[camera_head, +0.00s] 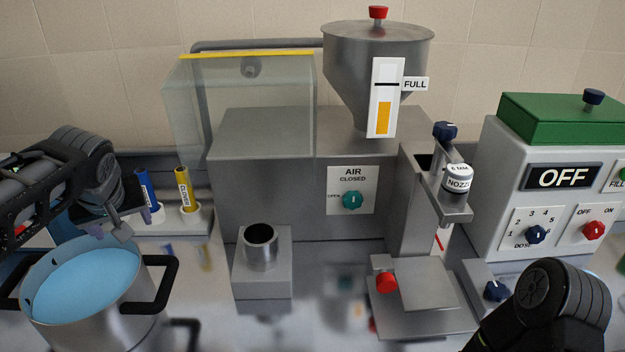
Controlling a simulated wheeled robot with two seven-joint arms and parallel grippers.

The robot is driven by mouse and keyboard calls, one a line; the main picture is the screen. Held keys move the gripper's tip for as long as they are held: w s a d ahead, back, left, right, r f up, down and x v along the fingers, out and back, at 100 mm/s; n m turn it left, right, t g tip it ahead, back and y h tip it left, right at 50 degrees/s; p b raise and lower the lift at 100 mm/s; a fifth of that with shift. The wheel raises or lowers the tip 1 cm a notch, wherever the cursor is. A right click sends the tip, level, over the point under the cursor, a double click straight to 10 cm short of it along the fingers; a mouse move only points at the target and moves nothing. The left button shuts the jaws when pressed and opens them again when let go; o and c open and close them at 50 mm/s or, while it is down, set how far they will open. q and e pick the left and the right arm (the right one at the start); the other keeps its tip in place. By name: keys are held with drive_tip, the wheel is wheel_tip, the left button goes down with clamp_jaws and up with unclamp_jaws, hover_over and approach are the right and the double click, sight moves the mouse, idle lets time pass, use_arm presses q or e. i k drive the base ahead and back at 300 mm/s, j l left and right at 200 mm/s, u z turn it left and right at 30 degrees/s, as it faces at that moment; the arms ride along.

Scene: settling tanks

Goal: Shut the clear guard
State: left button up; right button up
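The clear guard (240,110) is a see-through box with a yellow strip along its top edge. It stands raised at the upper left of the grey machine, above and behind the metal cup (261,252), which is uncovered. My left gripper (112,230) is over the back rim of the blue-filled pot, low and to the left of the guard and clear of it. Its fingertips are small and partly lost against the pot, so I cannot tell their gap. My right arm shows at the lower right, with its gripper out of frame.
The steel pot (140,305) stands at the lower left. Blue (147,190) and yellow (184,188) holders stand behind it. A hopper (376,60), an air knob (352,200), a nozzle post (457,182) and a control box (500,190) reading OFF fill the middle and right.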

sight(251, 65)
drive_tip(key=k, duration=1)
